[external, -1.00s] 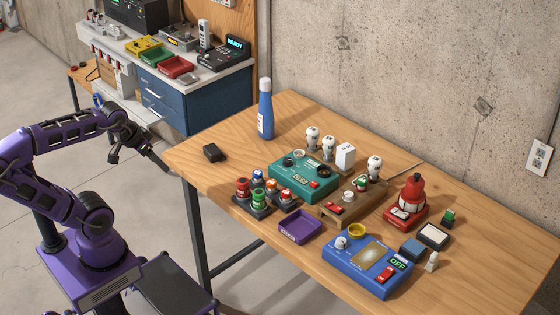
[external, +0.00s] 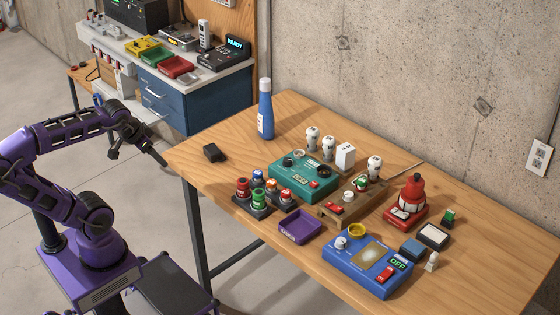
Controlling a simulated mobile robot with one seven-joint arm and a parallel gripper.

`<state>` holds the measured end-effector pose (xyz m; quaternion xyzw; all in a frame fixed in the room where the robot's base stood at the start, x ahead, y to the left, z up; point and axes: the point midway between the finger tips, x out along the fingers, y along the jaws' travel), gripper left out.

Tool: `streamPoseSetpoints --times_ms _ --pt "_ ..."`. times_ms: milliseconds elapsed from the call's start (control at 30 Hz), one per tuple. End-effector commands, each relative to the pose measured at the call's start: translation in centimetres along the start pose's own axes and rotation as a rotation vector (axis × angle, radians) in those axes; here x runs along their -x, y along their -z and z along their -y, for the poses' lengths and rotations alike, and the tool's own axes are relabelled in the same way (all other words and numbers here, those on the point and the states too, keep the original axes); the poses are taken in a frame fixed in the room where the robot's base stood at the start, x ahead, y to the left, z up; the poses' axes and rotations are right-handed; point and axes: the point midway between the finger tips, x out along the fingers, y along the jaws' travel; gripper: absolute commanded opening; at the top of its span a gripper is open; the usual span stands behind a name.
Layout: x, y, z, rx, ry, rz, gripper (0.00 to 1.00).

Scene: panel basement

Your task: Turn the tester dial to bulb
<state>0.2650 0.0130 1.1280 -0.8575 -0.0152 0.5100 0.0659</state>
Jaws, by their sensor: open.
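A blue box (external: 352,282) with a white dial (external: 341,243), a yellow ring, a display panel, a red switch and a lit green OFF readout sits at the table's front right. A teal box (external: 291,186) with a small readout, dark round fittings and a red button sits further back. I cannot tell for sure which is the tester; the blue one's dial marks are too small to read. My gripper (external: 140,161) is open and empty, off the table's left end, well away from both boxes.
A wooden table (external: 220,152) holds a blue bottle (external: 265,112), a small black block (external: 212,152), a purple tray (external: 299,228), red and green jars (external: 259,199), bulbs on a wooden stand (external: 340,206) and a red lantern (external: 414,192). The table's left end is mostly clear.

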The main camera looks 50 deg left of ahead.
Motion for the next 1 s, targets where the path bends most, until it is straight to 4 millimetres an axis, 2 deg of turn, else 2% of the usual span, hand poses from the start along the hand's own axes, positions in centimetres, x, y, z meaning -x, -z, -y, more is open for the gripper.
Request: streamPoseSetpoints --times_ms 167,300,400,600,700,800,1000 --pt "2.4 5.4 4.7 -0.388 0.366 0.042 0.69" --pt "5.6 11.9 7.3 -0.776 0.683 0.145 0.69" --pt "7.9 17.2 8.0 -1.037 0.884 0.239 0.69" --pt "12.4 28.2 6.7 -1.487 1.245 0.438 0.69" --pt "14.3 32.3 5.7 -1.629 1.387 0.520 0.69" --pt "15.9 35.1 4.8 -1.717 1.495 0.583 0.69" --pt "18.8 39.0 3.5 -1.817 1.665 0.683 0.69"
